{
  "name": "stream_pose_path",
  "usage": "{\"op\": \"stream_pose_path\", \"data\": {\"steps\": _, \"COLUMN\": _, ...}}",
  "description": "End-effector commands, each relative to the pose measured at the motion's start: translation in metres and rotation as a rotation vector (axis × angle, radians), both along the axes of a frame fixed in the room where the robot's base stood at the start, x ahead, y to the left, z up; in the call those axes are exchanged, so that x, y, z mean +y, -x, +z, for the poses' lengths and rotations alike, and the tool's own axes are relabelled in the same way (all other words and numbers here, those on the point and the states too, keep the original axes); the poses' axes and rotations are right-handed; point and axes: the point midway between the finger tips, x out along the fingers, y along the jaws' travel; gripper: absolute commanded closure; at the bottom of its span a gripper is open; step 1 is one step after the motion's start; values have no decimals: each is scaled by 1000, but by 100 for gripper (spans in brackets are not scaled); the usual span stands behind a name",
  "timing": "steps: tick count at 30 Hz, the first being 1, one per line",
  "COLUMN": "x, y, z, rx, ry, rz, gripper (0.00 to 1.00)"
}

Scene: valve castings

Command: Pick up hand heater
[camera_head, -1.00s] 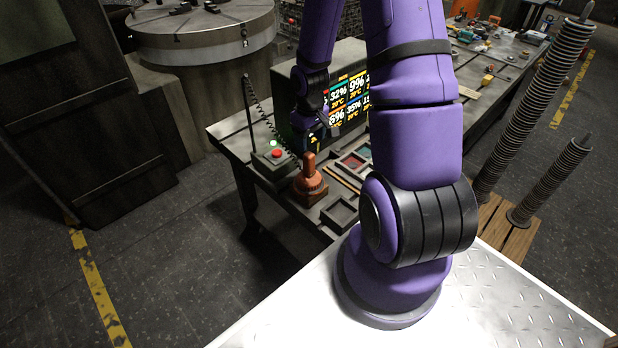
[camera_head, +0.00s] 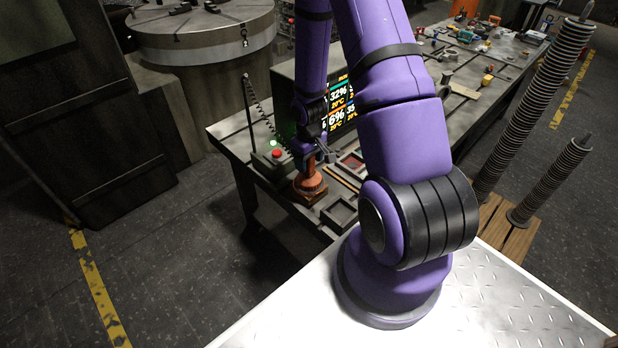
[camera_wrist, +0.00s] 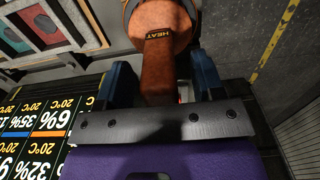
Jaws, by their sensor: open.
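The hand heater (camera_head: 310,187) is an orange-brown piece with a wide base and an upright handle, standing on the workbench near its left front edge. In the wrist view the heater (camera_wrist: 157,22) carries a black "HEAT" label, and its handle reaches between my two blue fingers. My gripper (camera_wrist: 161,64) is open, with one finger on each side of the handle and a visible gap to each. In the head view my gripper (camera_head: 318,155) is over the heater and hides the top of its handle.
A display screen (camera_head: 342,108) stands just behind my gripper. A control box with a red button (camera_head: 274,157) and a coiled cable is to the left. Small trays (camera_head: 340,213) lie to the right of the heater. Ribbed columns (camera_head: 548,183) stand at the far right.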

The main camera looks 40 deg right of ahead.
Motion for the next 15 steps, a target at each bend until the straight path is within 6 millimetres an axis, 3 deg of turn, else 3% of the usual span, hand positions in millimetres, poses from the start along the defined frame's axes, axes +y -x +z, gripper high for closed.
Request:
{"op": "stream_pose_path", "data": {"steps": 3, "x": 0, "y": 0, "z": 0, "rx": 0, "ry": 0, "rz": 0, "gripper": 38}}
{"op": "stream_pose_path", "data": {"steps": 11, "x": 0, "y": 0, "z": 0, "rx": 0, "ry": 0, "rz": 0, "gripper": 96}}
{"op": "stream_pose_path", "data": {"steps": 12, "x": 0, "y": 0, "z": 0, "rx": 0, "ry": 0, "rz": 0, "gripper": 100}}
{"op": "stream_pose_path", "data": {"steps": 15, "x": 0, "y": 0, "z": 0, "rx": 0, "ry": 0, "rz": 0, "gripper": 100}}
